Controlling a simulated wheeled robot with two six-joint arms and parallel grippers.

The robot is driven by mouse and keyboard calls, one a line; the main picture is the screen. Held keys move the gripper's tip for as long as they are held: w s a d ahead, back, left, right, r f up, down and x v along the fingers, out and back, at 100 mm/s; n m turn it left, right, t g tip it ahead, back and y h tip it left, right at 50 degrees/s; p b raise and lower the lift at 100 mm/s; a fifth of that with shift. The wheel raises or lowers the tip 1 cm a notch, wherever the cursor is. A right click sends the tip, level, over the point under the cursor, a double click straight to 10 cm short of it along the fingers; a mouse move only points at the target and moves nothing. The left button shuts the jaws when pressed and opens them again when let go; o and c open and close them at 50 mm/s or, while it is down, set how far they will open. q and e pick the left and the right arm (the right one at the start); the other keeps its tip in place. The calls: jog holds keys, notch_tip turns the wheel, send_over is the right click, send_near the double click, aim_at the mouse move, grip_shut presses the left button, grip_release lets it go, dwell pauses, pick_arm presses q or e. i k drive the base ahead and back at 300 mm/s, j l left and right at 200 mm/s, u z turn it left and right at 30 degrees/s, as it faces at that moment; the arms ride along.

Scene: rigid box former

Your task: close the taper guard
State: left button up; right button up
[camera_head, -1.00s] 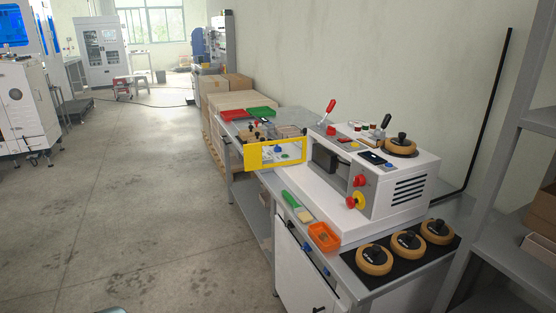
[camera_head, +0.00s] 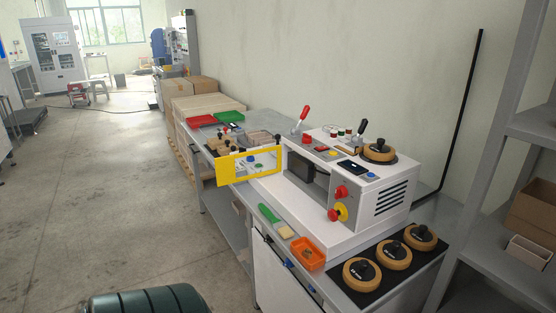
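The taper guard looks to be the yellow-framed panel with a clear window (camera_head: 224,171) on the front left side of the white machine (camera_head: 375,205). It stands swung out from the machine, over the front edge of the bench, so the machine's dark opening (camera_head: 302,165) is uncovered. Neither of my grippers shows in the view, and nothing touches the guard.
On the bench (camera_head: 240,127) stand a red tray (camera_head: 200,121), a green tray (camera_head: 230,116), a green-handled brush (camera_head: 268,213) and an orange bin (camera_head: 308,254). Several tape rolls (camera_head: 362,274) lie at the near right. Grey shelving (camera_head: 510,160) stands at right.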

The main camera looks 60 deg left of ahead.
aim_at(225, 169)
jog(key=j+z, duration=0.15)
jog(key=j, duration=0.5)
jog(key=j+z, duration=0.1)
jog(key=j, duration=0.55)
jog(key=k+j+z, duration=0.15)
jog(key=j, duration=0.45)
jog(key=j+z, duration=0.15)
jog(key=j, duration=0.5)
jog(key=k, duration=0.05)
